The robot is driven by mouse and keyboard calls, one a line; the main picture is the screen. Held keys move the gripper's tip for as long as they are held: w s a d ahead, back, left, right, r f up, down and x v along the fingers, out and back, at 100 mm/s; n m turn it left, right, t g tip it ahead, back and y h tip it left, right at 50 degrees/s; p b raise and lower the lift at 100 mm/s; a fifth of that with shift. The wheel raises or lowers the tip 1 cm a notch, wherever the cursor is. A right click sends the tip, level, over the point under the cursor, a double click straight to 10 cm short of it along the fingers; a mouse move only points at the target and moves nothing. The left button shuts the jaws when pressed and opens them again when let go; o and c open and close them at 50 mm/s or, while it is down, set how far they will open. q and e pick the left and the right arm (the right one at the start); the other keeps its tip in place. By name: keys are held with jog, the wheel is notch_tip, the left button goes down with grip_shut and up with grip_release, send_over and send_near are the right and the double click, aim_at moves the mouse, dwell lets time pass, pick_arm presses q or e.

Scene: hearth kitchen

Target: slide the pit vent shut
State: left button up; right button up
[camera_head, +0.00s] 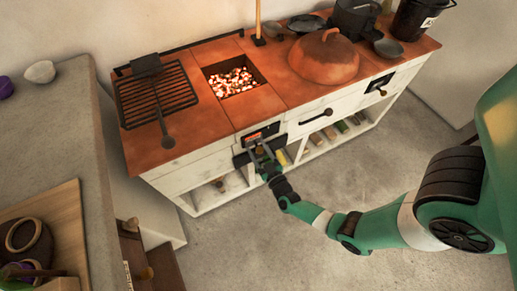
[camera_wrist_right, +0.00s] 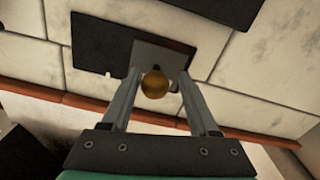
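The pit vent (camera_head: 263,131) is a dark framed slot in the white front of the hearth, below the ember pit (camera_head: 232,82). An orange glow shows in its slot, so it stands at least partly open. In the right wrist view, its grey slide plate (camera_wrist_right: 165,52) carries a round brass knob (camera_wrist_right: 155,84) beside a dark panel (camera_wrist_right: 100,45). My right gripper (camera_head: 259,149) is at the vent. Its two fingers stand apart, one on each side of the knob, with visible gaps, so it looks open. My left gripper is not in view.
A grill (camera_head: 156,95) and a domed copper cover (camera_head: 323,56) sit on the red hearth top. A drawer handle (camera_head: 316,117) and a second dark panel (camera_head: 379,83) are to the right of the vent. A grey counter (camera_head: 50,130) stands at left.

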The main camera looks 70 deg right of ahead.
jog(key=shift+s, duration=0.15)
jog(key=shift+s+a+p, duration=0.2)
jog(key=shift+a+p, duration=0.1)
jog(key=p+v, duration=0.3)
jog(key=v, duration=0.7)
jog(key=shift+s+a, duration=0.2)
jog(key=shift+s, duration=0.1)
